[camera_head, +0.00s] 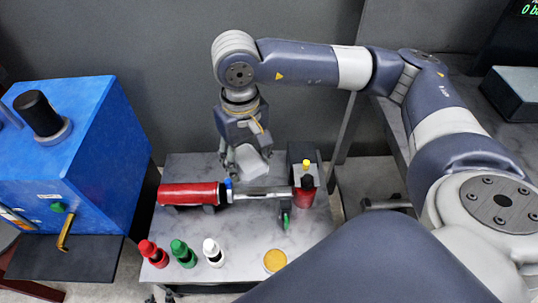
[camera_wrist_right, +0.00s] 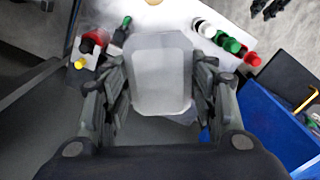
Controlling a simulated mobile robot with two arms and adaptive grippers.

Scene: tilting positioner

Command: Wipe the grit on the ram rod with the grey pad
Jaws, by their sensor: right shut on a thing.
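My right gripper (camera_head: 243,155) is shut on the grey pad (camera_head: 252,163), a pale block. In the right wrist view the pad (camera_wrist_right: 162,75) sits between the two fingers. The ram has a red cylinder (camera_head: 188,194) lying on the grey table, with a bright ram rod (camera_head: 262,195) reaching right to a red and black end piece (camera_head: 303,192). The pad is above and behind the rod, near its left end, and looks apart from it. In the wrist view the pad hides most of the ram. Grit on the rod is too small to make out. My left gripper is not in view.
Red (camera_head: 153,253), green (camera_head: 183,253) and white (camera_head: 213,252) bottles and a yellow disc (camera_head: 275,261) stand along the table's front (camera_head: 240,238). A blue machine (camera_head: 85,140) is at left. A dark block with a yellow knob (camera_head: 306,166) stands behind the rod's right end.

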